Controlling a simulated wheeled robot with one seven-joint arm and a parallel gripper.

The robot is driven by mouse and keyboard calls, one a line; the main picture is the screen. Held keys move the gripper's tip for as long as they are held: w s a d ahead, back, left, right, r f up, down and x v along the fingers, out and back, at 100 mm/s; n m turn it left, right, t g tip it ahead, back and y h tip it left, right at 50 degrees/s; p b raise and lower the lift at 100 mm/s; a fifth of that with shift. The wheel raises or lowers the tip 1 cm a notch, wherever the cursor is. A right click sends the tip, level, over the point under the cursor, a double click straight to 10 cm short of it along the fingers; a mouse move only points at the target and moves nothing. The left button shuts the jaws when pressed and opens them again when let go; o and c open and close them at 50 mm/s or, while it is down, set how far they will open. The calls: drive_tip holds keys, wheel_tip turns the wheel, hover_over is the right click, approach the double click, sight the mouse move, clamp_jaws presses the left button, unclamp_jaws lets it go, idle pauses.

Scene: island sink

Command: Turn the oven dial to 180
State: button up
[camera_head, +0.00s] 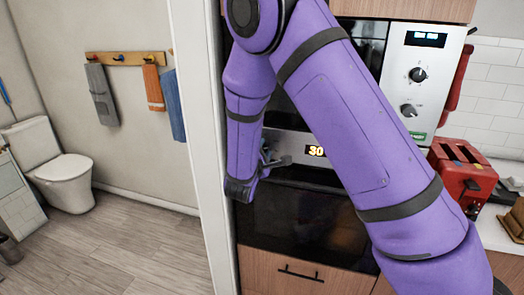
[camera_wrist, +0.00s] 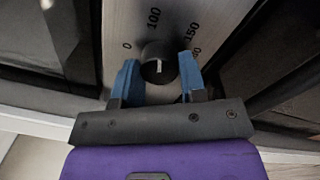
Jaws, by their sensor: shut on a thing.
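The oven dial (camera_wrist: 154,74) is a black round knob on a brushed metal panel (camera_wrist: 182,14). Its white pointer mark points roughly up in the wrist view, near the 100 label. Labels 0, 100 and 150 are readable; another beside the right finger is partly hidden. My gripper (camera_wrist: 159,66) is shut on the dial, with one blue finger on each side. In the head view, my gripper (camera_head: 274,158) is at the oven panel, and the dial cannot be made out there. The orange oven display (camera_head: 316,151) reads 30.
The dark oven door (camera_head: 300,215) lies below the panel, with a wooden drawer (camera_head: 300,275) under it. An upper appliance with two knobs (camera_head: 417,75) is at the upper right. A red toaster (camera_head: 462,170) stands on the right counter. A white door frame (camera_head: 205,130) is close on the left.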

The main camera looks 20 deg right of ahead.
drive_tip(key=shift+m+g+h, duration=0.3)
drive_tip(key=shift+m, duration=8.7)
drive_tip(key=o, duration=0.9)
drive_tip(key=v, duration=1.1)
drive_tip(key=shift+w, duration=0.1)
